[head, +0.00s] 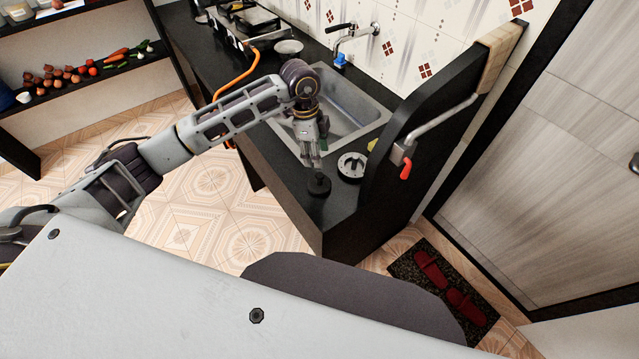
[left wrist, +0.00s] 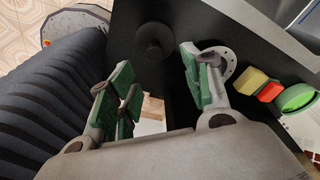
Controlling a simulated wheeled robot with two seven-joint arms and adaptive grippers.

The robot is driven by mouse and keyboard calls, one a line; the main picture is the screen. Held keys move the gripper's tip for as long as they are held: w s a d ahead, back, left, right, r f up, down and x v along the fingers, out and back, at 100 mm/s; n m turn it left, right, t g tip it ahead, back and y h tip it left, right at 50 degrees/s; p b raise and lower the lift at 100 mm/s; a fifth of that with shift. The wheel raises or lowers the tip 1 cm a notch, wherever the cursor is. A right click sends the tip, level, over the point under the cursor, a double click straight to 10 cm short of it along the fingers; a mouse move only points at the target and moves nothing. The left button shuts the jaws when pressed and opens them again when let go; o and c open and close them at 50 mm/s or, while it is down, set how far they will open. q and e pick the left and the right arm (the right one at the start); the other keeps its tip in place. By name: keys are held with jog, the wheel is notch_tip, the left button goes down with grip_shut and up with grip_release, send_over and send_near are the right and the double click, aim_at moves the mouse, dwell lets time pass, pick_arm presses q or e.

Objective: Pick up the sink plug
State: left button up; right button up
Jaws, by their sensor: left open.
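A small black round piece with a raised knob (head: 319,184), which looks like the sink plug, sits on the black counter near its front corner. In the left wrist view the black plug (left wrist: 155,40) lies just beyond the fingertips, roughly between them. My left gripper (head: 315,160) is above the counter, pointing down, just behind the plug in the head view. Its green-padded fingers (left wrist: 156,68) are spread with nothing between them. My right gripper is in neither view.
A round metal piece with a dark centre (head: 351,165) lies right of the plug; one finger partly hides it in the wrist view. The sink basin (head: 365,129) is behind. A tall black end panel (head: 440,115) bounds the counter. A sponge (left wrist: 250,80) and green round item (left wrist: 296,97) are nearby.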

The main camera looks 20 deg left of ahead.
aim_at(319, 175)
pick_arm(q)
jog(key=shift+d+f, duration=0.2)
jog(key=shift+f, duration=1.1)
jog(key=shift+d+f, duration=0.2)
jog(key=shift+f, duration=1.05)
jog(key=shift+f, duration=0.1)
jog(key=shift+s+f+p, duration=0.25)
jog(key=shift+f+p, duration=0.15)
jog(key=shift+f, duration=0.25)
jog(key=shift+s+d+f+p, duration=0.1)
jog(key=shift+d+f+p, duration=0.05)
jog(key=shift+f, duration=0.8)
jog(key=shift+s+d+f+p, duration=0.1)
jog(key=shift+d+f+p, duration=0.05)
jog(key=shift+f, duration=0.75)
grip_shut()
